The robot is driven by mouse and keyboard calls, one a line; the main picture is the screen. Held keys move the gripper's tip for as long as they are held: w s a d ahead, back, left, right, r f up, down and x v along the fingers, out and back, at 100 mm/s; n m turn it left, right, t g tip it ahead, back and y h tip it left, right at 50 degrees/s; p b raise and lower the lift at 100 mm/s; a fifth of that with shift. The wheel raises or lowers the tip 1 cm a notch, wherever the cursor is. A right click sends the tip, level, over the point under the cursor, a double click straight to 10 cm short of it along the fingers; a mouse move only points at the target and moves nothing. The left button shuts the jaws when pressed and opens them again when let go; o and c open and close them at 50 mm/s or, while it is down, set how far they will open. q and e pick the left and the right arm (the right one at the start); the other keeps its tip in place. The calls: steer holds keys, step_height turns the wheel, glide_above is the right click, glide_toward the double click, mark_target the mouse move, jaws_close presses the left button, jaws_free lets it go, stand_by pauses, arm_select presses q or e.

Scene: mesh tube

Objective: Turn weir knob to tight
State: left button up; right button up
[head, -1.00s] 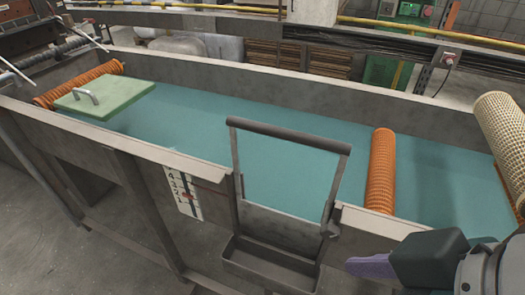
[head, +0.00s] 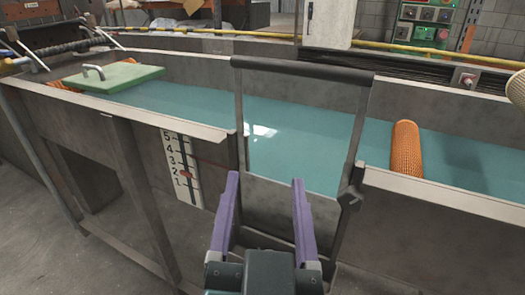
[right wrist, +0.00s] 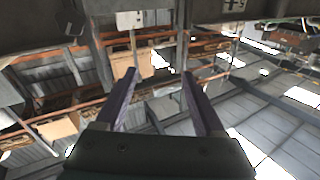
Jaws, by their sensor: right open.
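The weir (head: 239,110) is a dark metal frame with a thick top bar, set in a gap in the tank's near wall. A small dark knob (head: 349,198) sits on the frame's right upright; its exact setting cannot be told. My right gripper (head: 266,182) has two purple fingers, open and empty, in front of the weir's lower part and left of the knob, apart from it. The right wrist view shows the same open fingers (right wrist: 159,76) with nothing between them; I cannot make out the knob there. My left gripper is not in view.
The long tank (head: 440,192) holds teal water. A white numbered scale (head: 183,170) with a red pointer is on its near wall, left of the weir.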

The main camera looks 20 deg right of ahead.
mark_target(349, 205)
steer(key=s+d+f+m+g+h+b, duration=0.2)
steer(key=s+d+f+g+h, duration=0.3)
steer(key=d+f+h, duration=0.1)
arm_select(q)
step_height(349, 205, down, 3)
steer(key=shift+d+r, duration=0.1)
arm_select(e)
steer(key=x, duration=0.9)
steer(key=shift+s+f, duration=0.15)
steer(key=shift+f, duration=0.2)
steer(key=shift+c, duration=0.3)
jaws_close()
